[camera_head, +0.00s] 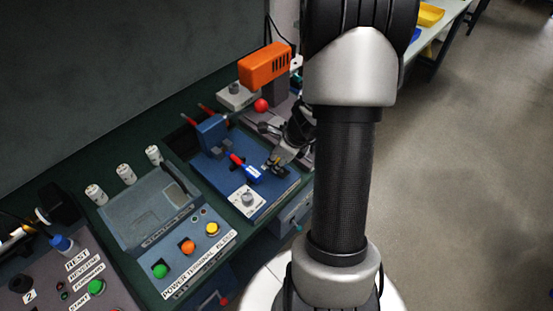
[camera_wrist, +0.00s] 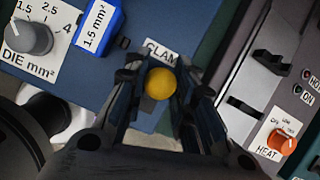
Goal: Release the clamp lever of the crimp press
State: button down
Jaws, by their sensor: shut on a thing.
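The crimp press (camera_head: 217,177) is a blue unit on the bench in the head view. Its blue plate (camera_wrist: 125,58) also fills the upper middle of the wrist view, with a white label reading "CLAM", the rest covered. A round yellow knob (camera_wrist: 160,84), the visible end of the clamp lever, sits between the fingers beside this label. My gripper (camera_wrist: 158,77) is shut on the knob. In the head view my gripper (camera_head: 277,162) is at the right front of the press. The lever's shaft is hidden, so its angle cannot be told.
A blue block marked 1.5 mm² (camera_wrist: 99,27) and the grey die dial (camera_wrist: 28,37) are left of my fingers. A grey panel with an orange heat knob (camera_wrist: 282,144) is at right. The power terminal block (camera_head: 150,215) stands left of the press.

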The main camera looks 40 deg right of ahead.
jog(key=shift+s+t, duration=0.2)
jog(key=shift+t, duration=0.2)
jog(key=s+t+b, duration=0.1)
jog(key=t, duration=0.1)
jog(key=s+t, duration=0.1)
jog(key=t, duration=0.1)
jog(key=shift+d+r+b, duration=0.15)
jog(key=shift+r+b, duration=0.05)
jog(key=shift+b, duration=0.15)
jog(key=t, duration=0.2)
jog(key=s+t, duration=0.1)
jog(key=shift+s+t+y, duration=0.2)
jog(key=shift+t+y, duration=0.1)
jog(key=shift+t, duration=0.1)
jog(key=shift+s+d+f+t+y, duration=0.15)
jog(key=shift+s+t, duration=0.15)
jog(key=shift+t, duration=0.5)
jog(key=shift+s+a+f+t+y, duration=0.15)
jog(key=shift+s+t, duration=0.15)
jog(key=shift+t, duration=0.5)
jog(key=c, duration=1.3)
grip_release()
jog(key=shift+d, duration=0.1)
jog(key=s+d+r, duration=0.1)
jog(key=s, duration=1.1)
jog(key=shift+d+r, duration=0.15)
jog(key=shift+r, duration=0.1)
